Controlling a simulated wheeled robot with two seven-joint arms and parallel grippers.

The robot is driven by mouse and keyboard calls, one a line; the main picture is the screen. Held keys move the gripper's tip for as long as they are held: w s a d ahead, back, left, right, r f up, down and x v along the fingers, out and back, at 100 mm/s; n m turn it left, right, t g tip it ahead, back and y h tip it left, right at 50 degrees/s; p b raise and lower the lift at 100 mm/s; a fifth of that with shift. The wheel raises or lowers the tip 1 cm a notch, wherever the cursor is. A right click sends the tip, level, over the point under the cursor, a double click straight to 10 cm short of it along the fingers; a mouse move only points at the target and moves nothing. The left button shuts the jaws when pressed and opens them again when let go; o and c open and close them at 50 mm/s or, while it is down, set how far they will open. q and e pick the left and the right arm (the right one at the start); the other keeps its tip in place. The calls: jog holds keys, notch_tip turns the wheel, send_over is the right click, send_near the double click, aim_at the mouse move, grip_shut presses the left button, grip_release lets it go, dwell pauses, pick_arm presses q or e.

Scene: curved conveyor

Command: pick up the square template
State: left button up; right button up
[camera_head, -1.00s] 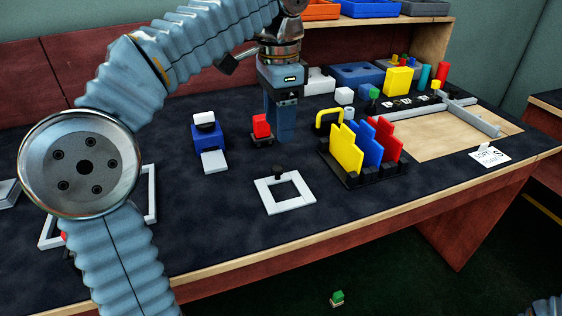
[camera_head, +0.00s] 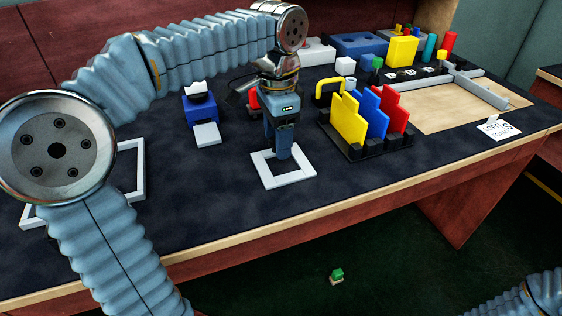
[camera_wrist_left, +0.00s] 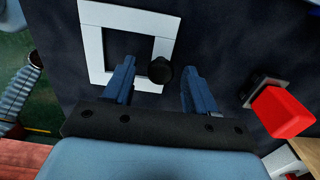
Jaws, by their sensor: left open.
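The square template (camera_head: 298,177) is a white square frame lying flat on the dark table top, near the middle of the front. The wrist view shows it too (camera_wrist_left: 90,45), with a black knob (camera_wrist_left: 160,70) on one side of the frame. My left gripper (camera_head: 281,156) points down over the template's back side. In the wrist view the left gripper (camera_wrist_left: 158,78) is open, with one finger on each side of the knob and visible gaps. In the head view the fingers hide the knob. My right gripper is not in view.
A red block (camera_wrist_left: 282,110) on a dark base stands close to the left gripper. A blue and white device (camera_head: 201,109) stands left of it. A rack of coloured plates (camera_head: 365,148) stands to the right. Another white frame (camera_head: 136,165) lies at left, partly hidden by my arm.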

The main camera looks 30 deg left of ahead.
pick_arm(q)
jog(key=shift+f, duration=0.5)
jog(key=shift+c, duration=0.3)
grip_shut()
